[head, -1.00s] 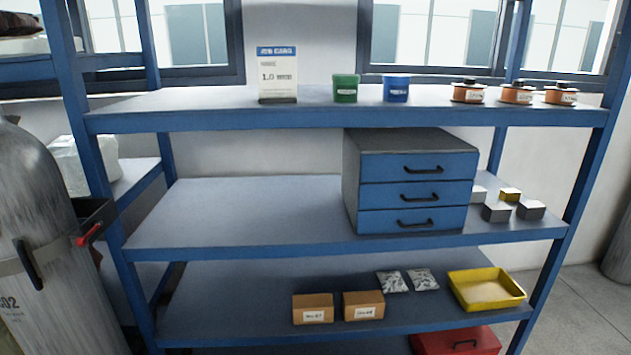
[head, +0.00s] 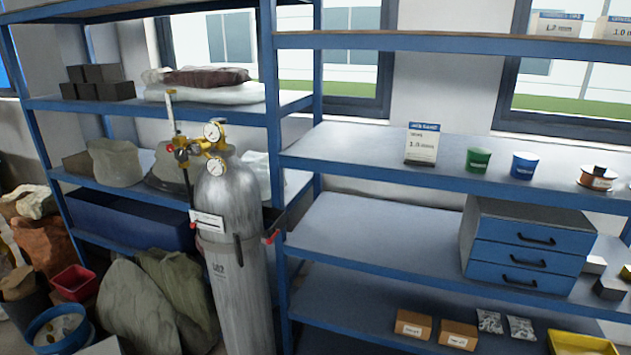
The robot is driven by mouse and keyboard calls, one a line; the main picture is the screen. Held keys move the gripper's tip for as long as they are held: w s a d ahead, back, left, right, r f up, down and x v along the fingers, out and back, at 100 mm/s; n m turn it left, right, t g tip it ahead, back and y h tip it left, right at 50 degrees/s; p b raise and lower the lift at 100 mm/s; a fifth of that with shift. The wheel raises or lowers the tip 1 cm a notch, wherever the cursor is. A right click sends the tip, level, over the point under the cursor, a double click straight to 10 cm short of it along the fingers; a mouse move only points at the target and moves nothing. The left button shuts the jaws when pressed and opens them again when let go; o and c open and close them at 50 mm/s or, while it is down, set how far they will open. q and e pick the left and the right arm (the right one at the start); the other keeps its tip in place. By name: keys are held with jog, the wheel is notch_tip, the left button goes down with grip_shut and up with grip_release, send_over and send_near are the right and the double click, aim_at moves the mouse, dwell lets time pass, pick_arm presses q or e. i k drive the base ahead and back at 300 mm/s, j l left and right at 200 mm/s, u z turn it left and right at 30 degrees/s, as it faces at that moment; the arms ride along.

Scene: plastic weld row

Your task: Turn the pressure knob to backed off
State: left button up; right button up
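A grey gas cylinder (head: 236,245) stands upright left of centre in the head view, in front of the blue shelving. A brass regulator (head: 200,146) with two round white gauges (head: 212,131) sits at its top. A small red part (head: 170,149) shows at the regulator's left side; I cannot tell whether it is the pressure knob. The knob's setting is too small to read. Neither of my grippers is in view.
A blue shelf unit (head: 350,168) stands right of the cylinder, with a drawer cabinet (head: 525,256), green cup (head: 478,160) and blue cup (head: 525,165). Sacks (head: 135,310), a red bin (head: 73,282) and a blue bucket (head: 57,330) crowd the floor at left.

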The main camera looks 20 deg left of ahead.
aim_at(180, 155)
jog(key=u, duration=1.6)
